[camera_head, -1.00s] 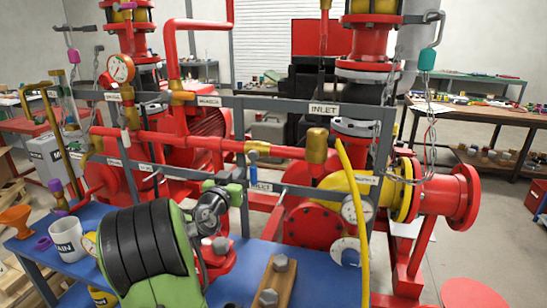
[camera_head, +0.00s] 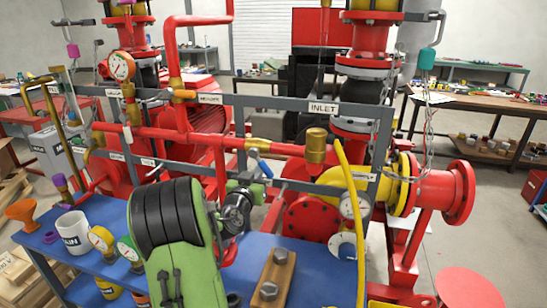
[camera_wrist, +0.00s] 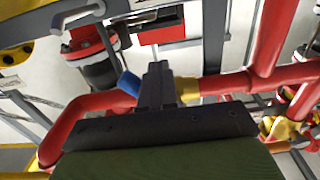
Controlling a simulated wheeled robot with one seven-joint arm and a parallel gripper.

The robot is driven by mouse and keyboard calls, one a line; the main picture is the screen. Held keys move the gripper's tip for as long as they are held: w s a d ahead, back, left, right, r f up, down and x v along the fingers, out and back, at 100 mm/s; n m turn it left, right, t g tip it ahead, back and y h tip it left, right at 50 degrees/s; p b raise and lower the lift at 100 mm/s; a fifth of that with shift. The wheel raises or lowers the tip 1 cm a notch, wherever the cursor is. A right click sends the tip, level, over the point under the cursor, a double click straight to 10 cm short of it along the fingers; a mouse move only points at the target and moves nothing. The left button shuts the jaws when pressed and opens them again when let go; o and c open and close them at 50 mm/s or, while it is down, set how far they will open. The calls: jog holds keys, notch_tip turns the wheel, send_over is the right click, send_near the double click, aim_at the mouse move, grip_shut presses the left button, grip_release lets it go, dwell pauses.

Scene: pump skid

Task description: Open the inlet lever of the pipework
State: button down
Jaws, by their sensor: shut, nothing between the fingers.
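The inlet lever (camera_head: 264,168) has a blue grip. It hangs from a brass valve (camera_head: 258,145) on the red horizontal pipe, its free end slanting down to the right in the head view. My gripper (camera_head: 251,180) is shut and empty, close beside the lever. In the wrist view the blue grip (camera_wrist: 130,83) shows just left of my shut fingers (camera_wrist: 155,80), touching or nearly so. The brass valve (camera_wrist: 187,88) is partly hidden behind the fingers there. The INLET sign (camera_head: 323,107) is on the grey frame above right.
The grey frame rail (camera_head: 270,102) crosses above the red pipe. A blue bench (camera_head: 315,262) below carries a mug (camera_head: 73,232), an orange funnel (camera_head: 24,214) and a wooden block with bolts (camera_head: 273,280).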

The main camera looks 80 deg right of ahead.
jog(key=shift+s+a+r, duration=0.1)
jog(key=shift+s+r, duration=0.2)
jog(key=shift+s, duration=0.3)
jog(key=shift+s+r, duration=0.3)
jog(key=shift+s, duration=0.3)
jog(key=a+b, duration=0.6)
jog(key=a, duration=0.3)
jog(key=shift+s+r, duration=0.45)
